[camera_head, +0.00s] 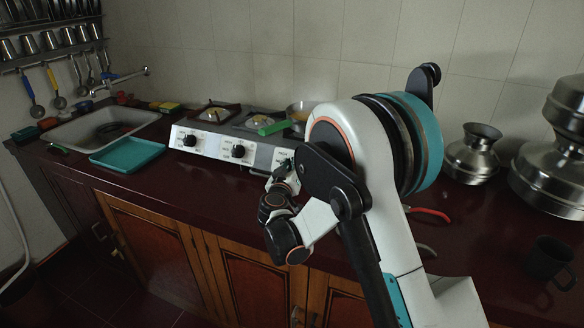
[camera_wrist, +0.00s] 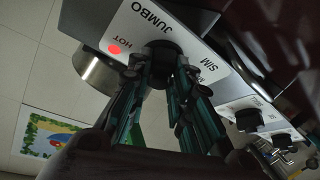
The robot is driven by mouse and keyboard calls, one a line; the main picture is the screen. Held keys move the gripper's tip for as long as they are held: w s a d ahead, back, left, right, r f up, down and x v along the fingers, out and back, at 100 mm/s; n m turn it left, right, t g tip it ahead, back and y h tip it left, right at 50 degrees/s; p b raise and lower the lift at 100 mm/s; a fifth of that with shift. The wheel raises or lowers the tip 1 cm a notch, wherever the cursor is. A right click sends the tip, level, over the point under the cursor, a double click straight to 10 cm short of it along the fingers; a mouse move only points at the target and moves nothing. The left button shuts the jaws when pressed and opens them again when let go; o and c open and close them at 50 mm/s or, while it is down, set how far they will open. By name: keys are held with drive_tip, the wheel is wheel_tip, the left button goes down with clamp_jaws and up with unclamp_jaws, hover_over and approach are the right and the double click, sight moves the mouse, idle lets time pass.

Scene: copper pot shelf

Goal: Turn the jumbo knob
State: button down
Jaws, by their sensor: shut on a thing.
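The jumbo knob (camera_wrist: 163,47) is black and round, on the stove's white front panel in the wrist view. The panel beside it reads JUMBO, HOT with a red dot, and SIM. My gripper (camera_wrist: 164,74) has its green and black fingers on either side of the knob, shut on it. In the head view my gripper (camera_head: 283,172) is at the right end of the stove front (camera_head: 215,148), and the jumbo knob is hidden behind it and the arm.
Two other black knobs (camera_head: 190,139) (camera_head: 238,151) sit left along the panel. A metal pan (camera_head: 299,109) and a green-handled item (camera_head: 272,128) are on the stove. A teal tray (camera_head: 127,154) and the sink (camera_head: 100,125) are at left. Metal pots (camera_head: 473,155) stand at right.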

drive_tip(key=shift+w+a+r+m+h, duration=0.15)
drive_tip(key=shift+m+h, duration=0.45)
drive_tip(key=shift+m, duration=0.7)
drive_tip(key=shift+w, duration=0.1)
drive_tip(key=c, duration=1.7)
unclamp_jaws()
drive_tip(key=shift+o, duration=1.3)
drive_tip(key=shift+w+d, duration=0.1)
drive_tip(key=shift+d, duration=0.1)
drive_tip(key=shift+a+f, duration=0.1)
drive_tip(key=shift+f, duration=0.1)
drive_tip(key=v, duration=1.2)
